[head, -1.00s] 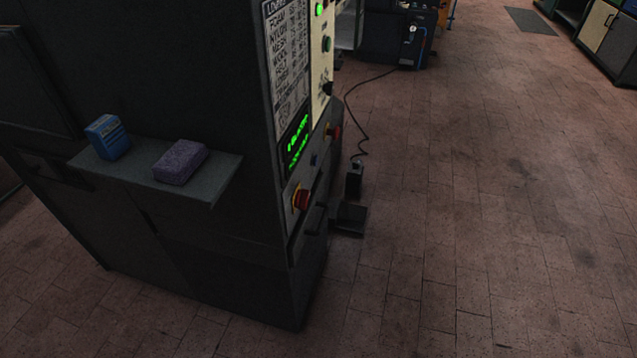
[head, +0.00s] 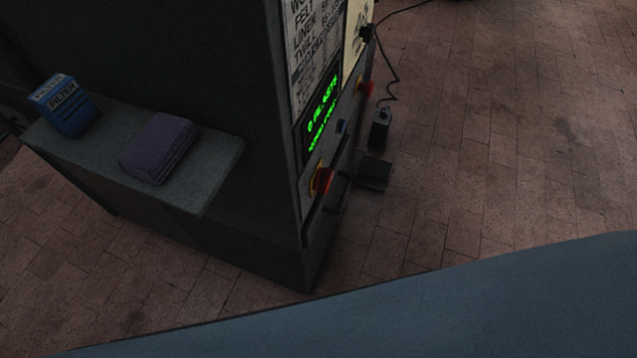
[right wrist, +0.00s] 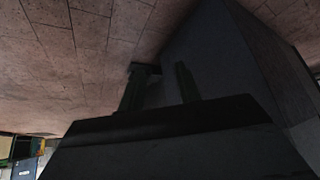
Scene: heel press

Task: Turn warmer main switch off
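The dark machine cabinet (head: 190,40) stands at the left and centre of the head view, its front panel seen at a steep angle. A red knob on a yellow plate (head: 322,181) sits low on that panel. A second red control (head: 366,88) sits farther along it. I cannot read which is the warmer main switch, nor its setting. My right gripper (right wrist: 160,85) shows in the right wrist view, its two dark fingers apart with nothing between them, near a dark box-like surface. My left gripper is not in view.
A shelf (head: 218,165) juts from the cabinet, holding a blue filter box (head: 63,106) and a purple block (head: 158,148). A green display (head: 323,115) is lit. A black pedal (head: 372,172) and a corded box (head: 381,126) lie on the floor. A blue-grey surface (head: 400,315), unidentified, crosses the bottom.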

